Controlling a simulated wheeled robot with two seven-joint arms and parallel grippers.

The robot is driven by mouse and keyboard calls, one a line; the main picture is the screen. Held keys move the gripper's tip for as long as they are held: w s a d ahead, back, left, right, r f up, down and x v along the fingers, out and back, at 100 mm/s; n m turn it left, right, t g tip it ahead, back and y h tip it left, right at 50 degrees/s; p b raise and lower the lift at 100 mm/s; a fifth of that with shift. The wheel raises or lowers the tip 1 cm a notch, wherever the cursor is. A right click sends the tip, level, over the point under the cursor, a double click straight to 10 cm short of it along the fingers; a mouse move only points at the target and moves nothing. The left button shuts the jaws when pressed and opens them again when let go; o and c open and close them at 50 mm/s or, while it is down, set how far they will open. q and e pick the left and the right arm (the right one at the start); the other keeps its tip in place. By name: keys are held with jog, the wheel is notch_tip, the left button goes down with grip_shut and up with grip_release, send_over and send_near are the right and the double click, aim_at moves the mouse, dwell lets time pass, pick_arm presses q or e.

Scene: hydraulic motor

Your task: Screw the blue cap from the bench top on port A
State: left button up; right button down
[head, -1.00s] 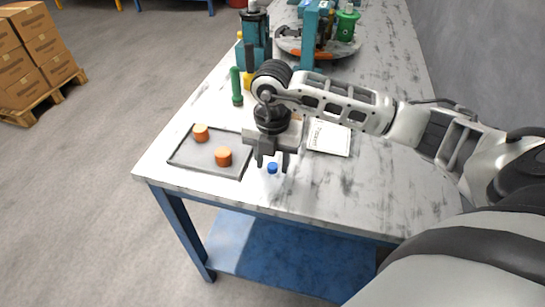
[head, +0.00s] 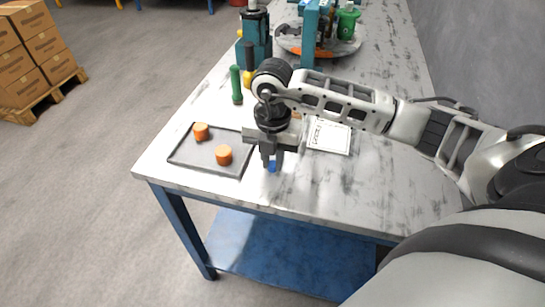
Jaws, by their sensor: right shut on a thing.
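The small blue cap (head: 272,167) is at the bench top near its front edge, right of the tray. My right gripper (head: 272,162) points down over it with its fingers shut on the cap, which shows between and just below the fingertips. I cannot tell whether the cap still touches the bench. Port A cannot be made out in this view. My left gripper is not in view.
A grey tray (head: 183,160) with two orange caps (head: 223,155) lies left of the gripper. A white sheet (head: 329,137) lies to the right. A green-handled tool (head: 236,84), a teal device (head: 256,36) and a round turntable (head: 345,47) stand farther back. The bench's right front is clear.

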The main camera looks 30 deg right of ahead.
aim_at(272, 164)
jog(key=shift+r+p, duration=2.35)
jog(key=shift+r, duration=0.7)
jog(key=shift+f, duration=0.1)
